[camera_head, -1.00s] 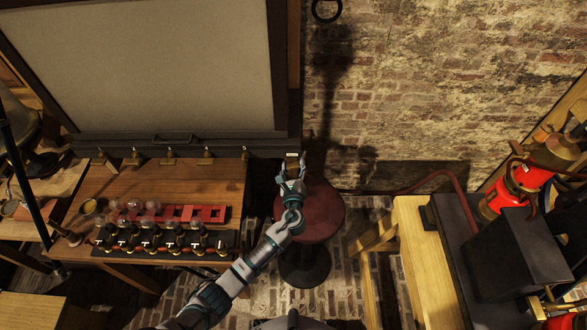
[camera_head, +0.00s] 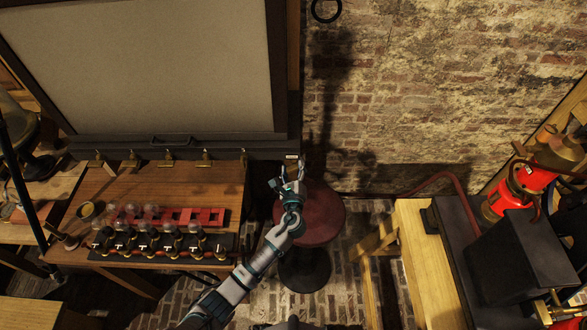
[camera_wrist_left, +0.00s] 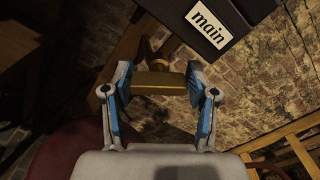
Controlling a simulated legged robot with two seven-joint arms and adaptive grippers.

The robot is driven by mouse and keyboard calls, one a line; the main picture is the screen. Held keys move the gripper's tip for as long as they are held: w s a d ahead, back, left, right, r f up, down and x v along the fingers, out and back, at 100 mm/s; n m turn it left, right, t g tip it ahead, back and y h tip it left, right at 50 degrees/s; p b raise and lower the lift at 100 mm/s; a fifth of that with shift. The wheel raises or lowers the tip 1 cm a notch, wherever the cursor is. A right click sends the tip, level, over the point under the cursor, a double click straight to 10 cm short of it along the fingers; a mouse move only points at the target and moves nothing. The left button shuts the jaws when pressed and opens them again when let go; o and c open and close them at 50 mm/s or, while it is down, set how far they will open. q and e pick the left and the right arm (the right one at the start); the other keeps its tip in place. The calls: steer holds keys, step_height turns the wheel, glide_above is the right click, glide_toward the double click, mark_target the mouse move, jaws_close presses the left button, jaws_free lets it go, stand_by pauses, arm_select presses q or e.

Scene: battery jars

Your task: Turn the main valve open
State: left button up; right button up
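The main valve's brass handle (camera_wrist_left: 158,84) shows in the left wrist view beside a dark box edge with a white "main" label (camera_wrist_left: 208,22). The label is a small pale patch in the head view (camera_head: 291,157). My left gripper (camera_head: 287,174) is raised just below that label in the head view. In the left wrist view its two blue-padded fingers (camera_wrist_left: 158,90) are spread apart, one on each side of the brass handle. I cannot tell whether they touch it. In the head view the gripper hides the handle. My right gripper is in neither view.
Several small brass valves (camera_head: 168,158) line the frame's lower edge, left of the gripper. A wooden table (camera_head: 175,186) below them holds a red rack (camera_head: 190,216) and glass jars. A round red stool (camera_head: 322,215) stands behind my arm. A yellow wooden bench (camera_head: 418,260) is at right.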

arm_select(q)
steer(key=shift+o, duration=1.1)
steer(key=shift+w+f, duration=0.1)
steer(key=s, duration=1.2)
steer(key=shift+d+f, duration=0.1)
